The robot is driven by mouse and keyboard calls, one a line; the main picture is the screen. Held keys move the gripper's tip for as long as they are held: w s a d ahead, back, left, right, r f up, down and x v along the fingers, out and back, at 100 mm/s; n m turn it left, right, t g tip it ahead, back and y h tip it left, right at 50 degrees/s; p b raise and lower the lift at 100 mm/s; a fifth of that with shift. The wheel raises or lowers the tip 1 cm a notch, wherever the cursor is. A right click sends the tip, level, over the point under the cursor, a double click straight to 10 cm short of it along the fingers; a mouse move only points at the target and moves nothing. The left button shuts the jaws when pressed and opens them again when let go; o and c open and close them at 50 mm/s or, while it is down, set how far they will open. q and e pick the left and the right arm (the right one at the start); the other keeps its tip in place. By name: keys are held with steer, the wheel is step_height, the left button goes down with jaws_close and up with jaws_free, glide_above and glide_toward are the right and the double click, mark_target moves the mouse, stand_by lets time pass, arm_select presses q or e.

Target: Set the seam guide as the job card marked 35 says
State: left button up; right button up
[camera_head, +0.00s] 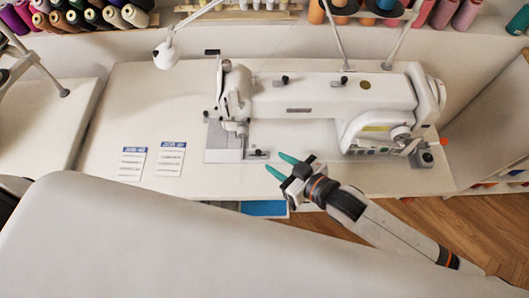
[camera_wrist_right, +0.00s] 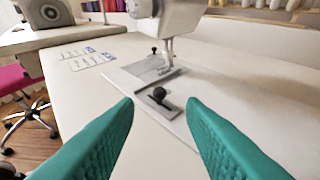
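The white sewing machine (camera_head: 330,95) stands on the sewing table. The seam guide (camera_head: 257,154), a small plate with a dark knob, lies on the metal bed near the needle area; it shows centrally in the right wrist view (camera_wrist_right: 160,97). Two job cards lie to its left, one card (camera_head: 131,163) and another (camera_head: 170,158); their print is too small to read. My right gripper (camera_head: 284,164) is open and empty, with its green fingertips just right of and in front of the seam guide. In the wrist view the knob appears between the fingers. My left gripper is not seen.
Thread spools (camera_head: 90,15) line the back. The table (camera_head: 95,185) is clear around the cards. A pink chair (camera_wrist_right: 14,80) shows at the left of the wrist view.

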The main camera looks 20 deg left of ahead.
mark_target(258, 151)
steer(key=x, duration=0.6)
steer(key=shift+a, duration=0.1)
steer(key=shift+c, duration=0.5)
jaws_close()
